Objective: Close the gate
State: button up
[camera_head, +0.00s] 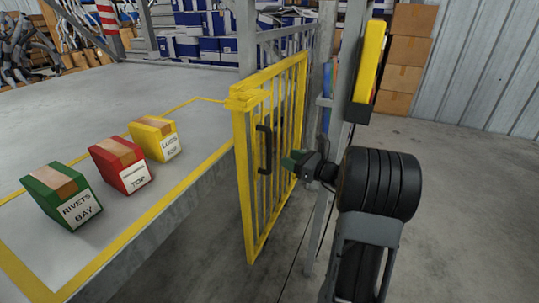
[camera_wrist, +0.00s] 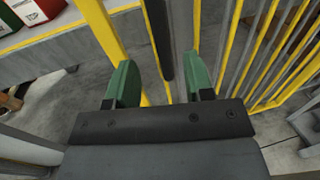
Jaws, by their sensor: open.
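The yellow barred gate (camera_head: 276,150) stands upright beside the platform edge in the head view, its near upright at the left and its bars running back to the right. Its black vertical handle (camera_head: 264,150) is on the side facing my gripper. My gripper (camera_head: 294,160), with green fingers, is just right of the handle. In the wrist view, my open gripper (camera_wrist: 160,65) points toward the handle (camera_wrist: 158,35), which appears between the two fingers. I cannot tell whether either finger touches it. Yellow gate bars (camera_wrist: 270,50) fill the right of the wrist view.
On the raised platform (camera_head: 70,105) are a green box (camera_head: 60,195), a red box (camera_head: 121,166) and a yellow box (camera_head: 155,138). A grey post (camera_head: 322,150) stands behind my gripper. Cardboard boxes (camera_head: 405,60) are stacked at the back; floor at right is clear.

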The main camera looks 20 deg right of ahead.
aim_at(269, 150)
jog(key=b+x, duration=0.1)
jog(key=x, duration=0.8)
jog(key=shift+w+a+b, duration=0.1)
jog(key=shift+a+b, duration=0.05)
jog(key=shift+b, duration=0.25)
grip_shut()
